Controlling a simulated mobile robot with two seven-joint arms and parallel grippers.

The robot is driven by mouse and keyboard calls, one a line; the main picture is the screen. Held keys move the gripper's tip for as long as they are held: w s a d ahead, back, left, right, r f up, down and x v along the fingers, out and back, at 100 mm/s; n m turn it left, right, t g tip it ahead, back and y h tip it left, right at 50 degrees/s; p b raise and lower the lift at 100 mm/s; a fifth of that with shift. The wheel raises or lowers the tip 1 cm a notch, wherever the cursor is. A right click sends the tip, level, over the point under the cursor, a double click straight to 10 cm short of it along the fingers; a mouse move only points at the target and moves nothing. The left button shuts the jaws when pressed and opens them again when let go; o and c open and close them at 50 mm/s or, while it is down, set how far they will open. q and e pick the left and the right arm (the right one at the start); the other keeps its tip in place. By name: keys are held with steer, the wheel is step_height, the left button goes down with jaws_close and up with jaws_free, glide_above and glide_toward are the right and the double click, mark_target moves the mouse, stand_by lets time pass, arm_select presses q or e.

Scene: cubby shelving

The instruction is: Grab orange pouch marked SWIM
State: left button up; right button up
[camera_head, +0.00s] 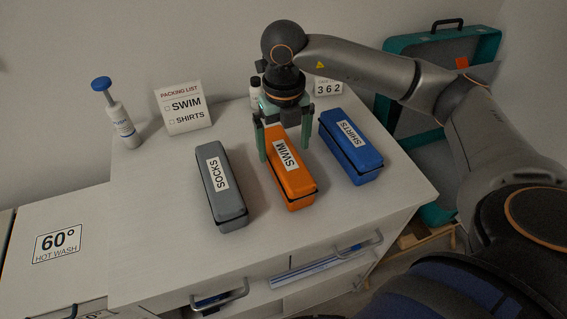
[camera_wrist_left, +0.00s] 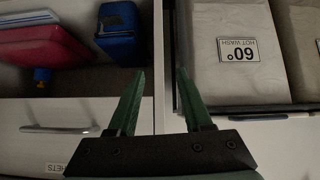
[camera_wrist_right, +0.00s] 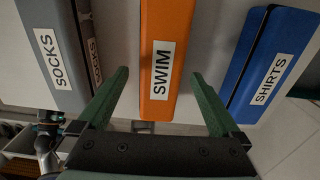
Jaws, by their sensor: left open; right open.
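The orange pouch marked SWIM (camera_head: 292,183) lies on the white dresser top between a grey pouch marked SOCKS (camera_head: 221,187) and a blue pouch marked SHIRTS (camera_head: 351,147). My right gripper (camera_head: 284,155) is open above the far part of the orange pouch, one green finger to each side. In the right wrist view the orange pouch (camera_wrist_right: 166,60) runs between the open fingers (camera_wrist_right: 160,95), and nothing is held. Whether the fingers touch it cannot be told. My left gripper (camera_wrist_left: 153,90) is open and empty, facing drawers and a bin, away from the pouches.
A pump bottle (camera_head: 118,118) and a packing list card (camera_head: 183,111) stand at the back left. A white bottle (camera_head: 255,92) and a number card (camera_head: 327,87) stand behind my right gripper. An open teal suitcase (camera_head: 400,100) is at the right. The dresser's front left is clear.

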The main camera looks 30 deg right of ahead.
mark_target(285, 164)
step_height(285, 164, down, 7)
steer(key=shift+s+d+r, duration=0.1)
steer(key=shift+r, duration=0.05)
stand_by(0.4)
steer(key=c, duration=1.5)
steer(key=shift+r, duration=0.1)
steer(key=shift+r, duration=0.15)
